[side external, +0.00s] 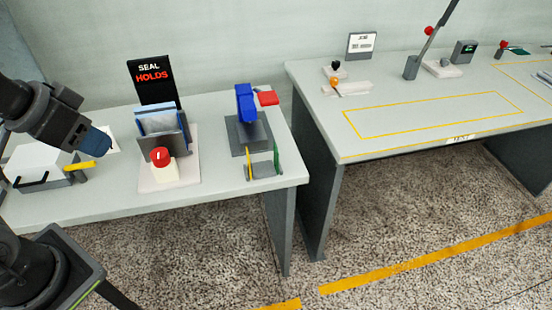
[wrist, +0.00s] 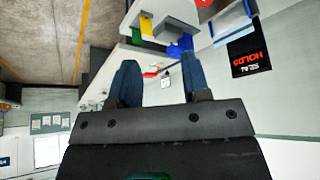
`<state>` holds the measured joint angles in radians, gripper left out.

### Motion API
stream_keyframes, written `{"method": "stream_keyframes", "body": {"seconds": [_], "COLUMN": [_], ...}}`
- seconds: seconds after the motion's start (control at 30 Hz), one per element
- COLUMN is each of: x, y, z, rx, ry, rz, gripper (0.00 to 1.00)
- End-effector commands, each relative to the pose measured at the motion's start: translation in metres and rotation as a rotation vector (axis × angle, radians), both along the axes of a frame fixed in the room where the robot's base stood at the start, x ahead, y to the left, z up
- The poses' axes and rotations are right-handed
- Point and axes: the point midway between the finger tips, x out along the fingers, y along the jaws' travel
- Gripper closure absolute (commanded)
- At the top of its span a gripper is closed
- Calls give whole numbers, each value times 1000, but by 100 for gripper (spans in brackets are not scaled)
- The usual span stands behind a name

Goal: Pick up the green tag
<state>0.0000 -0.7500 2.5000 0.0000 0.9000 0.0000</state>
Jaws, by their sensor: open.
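The green tag (side external: 277,161) stands upright in a small grey holder (side external: 263,172) near the front right corner of the left table. A yellow tag (side external: 249,163) stands at the holder's left side. In the wrist view the green tag (wrist: 136,36) shows small and far off, beyond the left finger. My gripper (side external: 98,144) is at the left, above the table and well away from the tag. In the wrist view my gripper (wrist: 161,78) has its blue fingers apart with nothing between them.
A blue device on a grey base (side external: 249,134) stands just behind the holder, with a red piece (side external: 267,98) behind it. A red button (side external: 161,157), a folder rack (side external: 163,133) and a black "SEAL HOLDS" sign (side external: 152,78) stand between my gripper and the holder. A white box (side external: 38,165) is at left.

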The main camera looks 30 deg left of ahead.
Motion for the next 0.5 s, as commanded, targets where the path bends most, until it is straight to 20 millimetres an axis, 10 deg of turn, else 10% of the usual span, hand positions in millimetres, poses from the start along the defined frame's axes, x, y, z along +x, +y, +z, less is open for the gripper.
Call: {"method": "stream_keyframes", "body": {"seconds": [0.5], "x": [26], "y": [-4], "z": [12], "rx": [-16], "ry": [33], "rz": [53], "gripper": [66]}}
